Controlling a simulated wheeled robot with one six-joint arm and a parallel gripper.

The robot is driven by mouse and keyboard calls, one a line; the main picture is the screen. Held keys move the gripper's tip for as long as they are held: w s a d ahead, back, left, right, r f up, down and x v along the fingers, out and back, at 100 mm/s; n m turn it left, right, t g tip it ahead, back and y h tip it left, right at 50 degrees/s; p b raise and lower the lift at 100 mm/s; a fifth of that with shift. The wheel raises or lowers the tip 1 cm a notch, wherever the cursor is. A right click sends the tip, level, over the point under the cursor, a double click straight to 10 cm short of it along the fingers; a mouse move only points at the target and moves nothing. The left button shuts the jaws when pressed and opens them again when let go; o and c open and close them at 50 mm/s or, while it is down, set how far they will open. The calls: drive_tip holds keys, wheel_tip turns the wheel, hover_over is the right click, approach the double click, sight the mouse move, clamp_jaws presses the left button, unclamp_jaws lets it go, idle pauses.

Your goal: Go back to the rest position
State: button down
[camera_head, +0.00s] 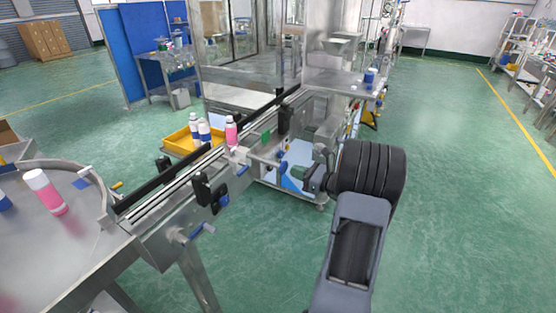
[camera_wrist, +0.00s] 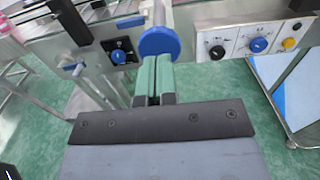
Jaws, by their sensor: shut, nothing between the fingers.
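My gripper (camera_wrist: 154,76) shows in the wrist view with its two green fingers together and nothing between them. The fingertips are right by a round blue knob (camera_wrist: 159,43) on a grey rod of the machine. I cannot tell whether they touch it. In the head view my dark arm reaches forward on the right side, toward the conveyor machine.
The conveyor (camera_head: 175,192) carries a pink bottle (camera_head: 231,132). White-and-blue bottles stand near a yellow tray (camera_head: 181,141). Another pink bottle (camera_head: 46,191) is on the round table (camera_head: 62,240). A control panel (camera_wrist: 272,38) is right of my gripper. Open green floor lies right.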

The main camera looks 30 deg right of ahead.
drive_tip(key=s+a+f+n+g+h, duration=0.1)
drive_tip(key=s+a+f+n+g, duration=0.2)
drive_tip(key=s+a+n+g, duration=0.4)
drive_tip(key=s+a+f+n+g+h, duration=0.1)
drive_tip(key=s+a+f+n+g, duration=0.2)
drive_tip(key=s+a+n+g, duration=0.5)
drive_tip(key=s+a+r+n+t+h+p, duration=0.2)
drive_tip(key=a+r+n+h, duration=0.4)
drive_tip(key=n, duration=0.9)
wheel_tip(320, 180, up, 4)
drive_tip(key=a, duration=0.2)
drive_tip(key=shift+s+a+r+t+h, duration=0.15)
drive_tip(key=shift+s+a+t+h, duration=0.15)
drive_tip(key=shift+s+t+h, duration=0.1)
